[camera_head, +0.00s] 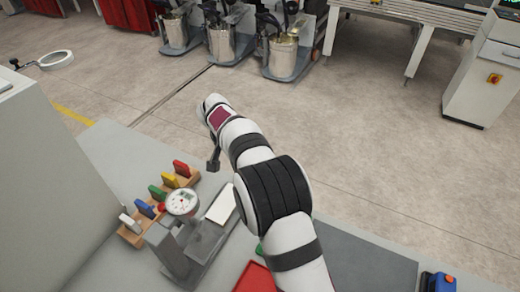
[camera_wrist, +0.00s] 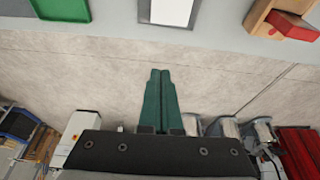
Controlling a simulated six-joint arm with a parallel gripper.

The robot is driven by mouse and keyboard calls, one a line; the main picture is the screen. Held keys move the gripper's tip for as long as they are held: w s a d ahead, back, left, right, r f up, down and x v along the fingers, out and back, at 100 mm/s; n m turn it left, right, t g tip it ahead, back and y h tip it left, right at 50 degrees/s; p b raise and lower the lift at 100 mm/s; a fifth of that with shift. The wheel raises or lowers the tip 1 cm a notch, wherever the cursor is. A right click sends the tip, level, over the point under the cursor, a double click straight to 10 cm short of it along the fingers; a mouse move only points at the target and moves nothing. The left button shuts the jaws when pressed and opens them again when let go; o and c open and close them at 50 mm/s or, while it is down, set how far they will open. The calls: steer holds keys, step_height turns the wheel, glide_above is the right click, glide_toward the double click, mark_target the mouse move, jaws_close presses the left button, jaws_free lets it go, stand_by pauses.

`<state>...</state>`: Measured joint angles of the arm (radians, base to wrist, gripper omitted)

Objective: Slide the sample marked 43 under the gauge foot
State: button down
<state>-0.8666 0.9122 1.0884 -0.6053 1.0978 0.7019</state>
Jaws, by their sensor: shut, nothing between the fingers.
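The gauge (camera_head: 183,202) has a round white dial on a grey stand at the lower left of the head view. A white flat panel (camera_head: 222,203) lies on the grey base beside it, partly behind my arm. The wrist view shows a white panel (camera_wrist: 168,10) with a grey border at its top edge. No number 43 is legible, and the gauge foot cannot be made out. My gripper (camera_head: 213,163) is shut and empty, beyond the gauge; its green fingers (camera_wrist: 160,100) are together in the wrist view.
A wooden rack (camera_head: 130,236) with several coloured pieces stands left of the gauge. A red tray (camera_head: 255,278) is at the table's near side, partly behind my arm. A grey cabinet wall (camera_head: 50,190) rises at left. Open floor lies beyond the table.

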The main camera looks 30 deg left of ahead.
mark_target(230, 201)
steer(key=x, duration=0.9)
steer(key=shift+a+f, duration=0.25)
steer(key=s, duration=0.2)
steer(key=shift+s+f, duration=0.35)
steer(key=shift+s, duration=0.5)
steer(key=s, duration=0.6)
steer(key=shift+s+d, duration=0.15)
steer(key=shift+s, duration=0.25)
